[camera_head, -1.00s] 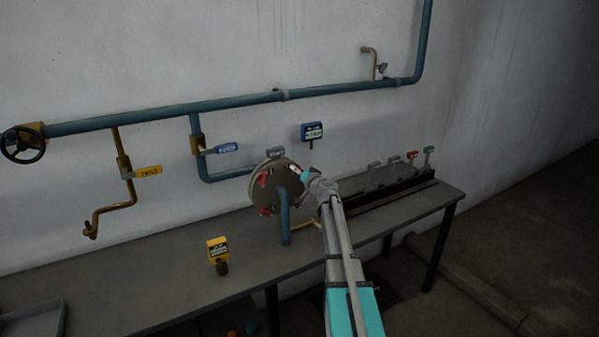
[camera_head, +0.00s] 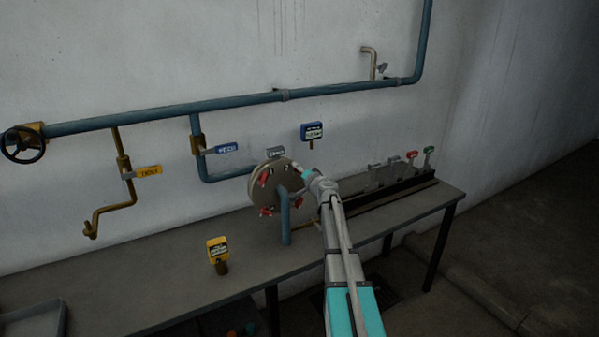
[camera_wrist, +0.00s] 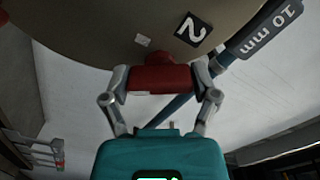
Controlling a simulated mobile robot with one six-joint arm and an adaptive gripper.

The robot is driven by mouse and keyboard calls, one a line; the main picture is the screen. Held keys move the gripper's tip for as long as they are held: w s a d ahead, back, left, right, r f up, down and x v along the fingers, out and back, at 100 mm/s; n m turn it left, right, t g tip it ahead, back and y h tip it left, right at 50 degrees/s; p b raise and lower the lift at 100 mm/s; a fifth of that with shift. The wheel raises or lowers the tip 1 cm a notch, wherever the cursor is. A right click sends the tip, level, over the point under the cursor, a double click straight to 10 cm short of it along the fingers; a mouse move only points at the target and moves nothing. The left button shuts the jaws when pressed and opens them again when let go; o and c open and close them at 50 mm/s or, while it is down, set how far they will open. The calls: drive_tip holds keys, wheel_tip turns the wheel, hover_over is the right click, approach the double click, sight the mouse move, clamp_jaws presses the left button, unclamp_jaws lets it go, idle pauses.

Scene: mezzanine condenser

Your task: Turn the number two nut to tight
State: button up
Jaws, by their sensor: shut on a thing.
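The number two nut (camera_wrist: 158,79) is a red bar-shaped handle below the black "2" label (camera_wrist: 193,29) in the wrist view. My gripper (camera_wrist: 159,73) is shut on it, with one grey finger at each end of the bar. In the head view my gripper (camera_head: 306,173) is at the upper right edge of the round cover (camera_head: 275,187), and the held nut is hidden there. Other red nuts show on the cover at its upper left (camera_head: 264,179), lower left (camera_head: 268,211) and lower right (camera_head: 298,203).
A blue pipe (camera_head: 285,218) rises in front of the cover. A yellow sign (camera_head: 218,250) stands on the bench (camera_head: 170,278). A dark rack with small handles (camera_head: 385,193) lies to the right.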

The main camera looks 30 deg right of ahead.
drive_tip(key=m, duration=0.6)
drive_tip(key=shift+m, duration=0.3)
drive_tip(key=m, duration=0.6)
idle(0.3)
drive_tip(key=o, duration=1)
drive_tip(key=s, duration=1.2)
